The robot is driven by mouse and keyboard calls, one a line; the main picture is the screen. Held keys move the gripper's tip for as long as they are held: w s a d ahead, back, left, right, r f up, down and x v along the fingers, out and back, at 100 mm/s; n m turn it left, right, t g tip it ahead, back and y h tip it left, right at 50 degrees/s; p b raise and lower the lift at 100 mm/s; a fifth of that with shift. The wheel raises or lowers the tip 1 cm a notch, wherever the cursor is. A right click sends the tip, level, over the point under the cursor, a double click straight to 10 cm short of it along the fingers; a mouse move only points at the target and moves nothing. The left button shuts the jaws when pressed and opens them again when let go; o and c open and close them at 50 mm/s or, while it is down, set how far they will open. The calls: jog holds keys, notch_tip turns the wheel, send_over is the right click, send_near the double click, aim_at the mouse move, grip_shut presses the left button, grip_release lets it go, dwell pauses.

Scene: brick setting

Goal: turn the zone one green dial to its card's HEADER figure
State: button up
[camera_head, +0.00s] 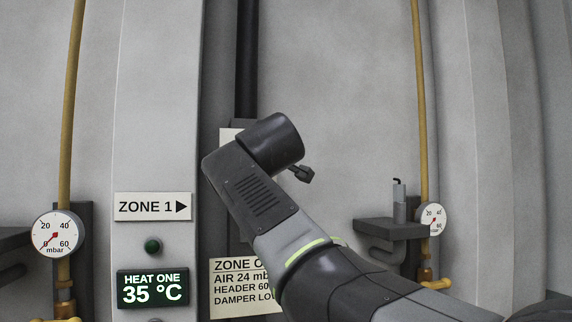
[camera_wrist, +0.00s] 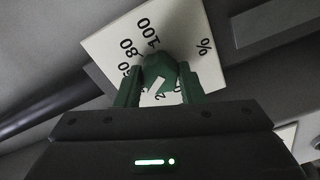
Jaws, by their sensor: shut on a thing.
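The green dial (camera_wrist: 160,68) sits on a white square scale plate (camera_wrist: 108,45) in the wrist view. The plate shows 60, 80, 100 and a % sign; lower figures are partly covered. My gripper (camera_wrist: 158,86) has a finger on each side of the dial and is shut on it. I cannot tell which figure the dial points to. In the head view my arm hides the dial and my fingertips. The zone one card (camera_head: 235,300) reads AIR 24, HEADER 60 and DAMPER LOW, with its right side hidden by my arm, so the line ends are cut off.
A ZONE 1 sign (camera_head: 152,207), a green lamp (camera_head: 152,246) and a HEAT ONE display (camera_head: 153,289) reading 35 °C are on the left post. Round mbar gauges stand on yellow pipes at left (camera_head: 57,234) and right (camera_head: 432,219). A dark bracket (camera_head: 390,229) juts out at right.

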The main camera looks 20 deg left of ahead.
jog(key=m+b, duration=0.3)
jog(key=m, duration=0.7)
jog(key=shift+f+b, duration=0.1)
jog(key=shift+b, duration=0.3)
jog(key=shift+m, duration=0.4)
jog(key=o, duration=1)
jog(key=b+v, duration=0.3)
jog(key=v, duration=1)
jog(key=shift+s+d+b, duration=0.25)
jog(key=shift+s+b, duration=0.05)
jog(key=shift+b, duration=0.05)
